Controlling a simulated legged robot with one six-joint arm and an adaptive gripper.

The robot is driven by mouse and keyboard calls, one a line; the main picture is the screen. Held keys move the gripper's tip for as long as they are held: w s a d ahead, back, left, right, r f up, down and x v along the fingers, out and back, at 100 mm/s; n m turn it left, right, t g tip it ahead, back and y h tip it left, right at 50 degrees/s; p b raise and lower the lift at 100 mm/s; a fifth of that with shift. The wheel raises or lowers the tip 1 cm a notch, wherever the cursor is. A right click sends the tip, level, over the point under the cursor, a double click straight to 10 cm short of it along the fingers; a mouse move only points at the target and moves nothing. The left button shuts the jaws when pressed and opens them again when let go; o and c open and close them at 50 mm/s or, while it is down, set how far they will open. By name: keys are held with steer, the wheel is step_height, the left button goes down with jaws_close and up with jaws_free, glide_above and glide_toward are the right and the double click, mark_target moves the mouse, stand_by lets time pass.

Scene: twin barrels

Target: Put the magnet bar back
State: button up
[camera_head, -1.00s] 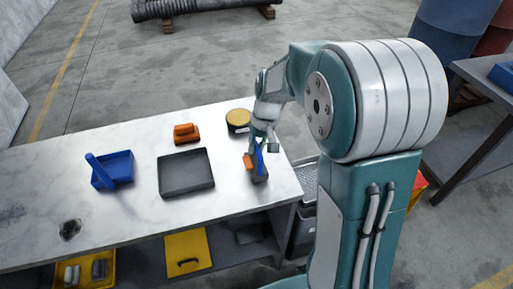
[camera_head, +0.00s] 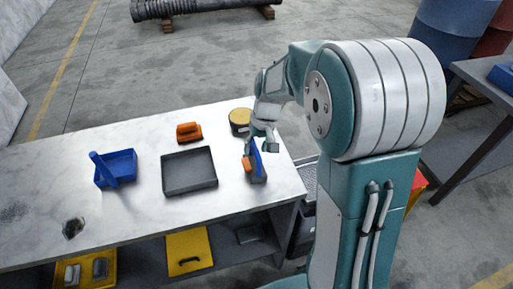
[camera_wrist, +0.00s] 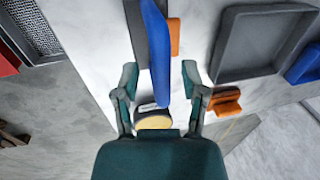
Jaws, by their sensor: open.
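A long blue bar (camera_head: 257,157), which I take for the magnet bar, stands tilted at a narrow dark grey holder (camera_head: 259,177) near the table's right end. An orange block (camera_head: 247,165) is at the holder's left side. My gripper (camera_head: 262,143) is just above and behind the bar. In the wrist view, the blue bar (camera_wrist: 157,50) runs between the two spread fingers of my gripper (camera_wrist: 160,82), with a visible gap on each side. The holder (camera_wrist: 131,18) and orange block (camera_wrist: 174,37) show beyond it. Whether the bar is seated in the holder is unclear.
On the white table (camera_head: 100,222) are an empty dark tray (camera_head: 191,188), an orange block (camera_head: 189,132), a yellow-topped round tin (camera_head: 239,116) and a blue box (camera_head: 127,160) with a leaning blue handle. A grey bin (camera_head: 303,215) stands below the right edge.

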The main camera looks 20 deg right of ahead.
step_height(320, 180, up, 10)
steer(key=d+r, duration=0.1)
steer(key=d, duration=0.2)
steer(key=s+a+r+t+h, duration=0.1)
steer(key=s+t, duration=0.1)
steer(key=s, duration=0.8)
steer(key=s+a+r+t+h, duration=0.1)
steer(key=s+a+r+t, duration=0.1)
steer(key=s, duration=0.8)
steer(key=shift+s+t, duration=0.3)
steer(key=shift+t, duration=0.5)
steer(key=shift+d+r, duration=0.1)
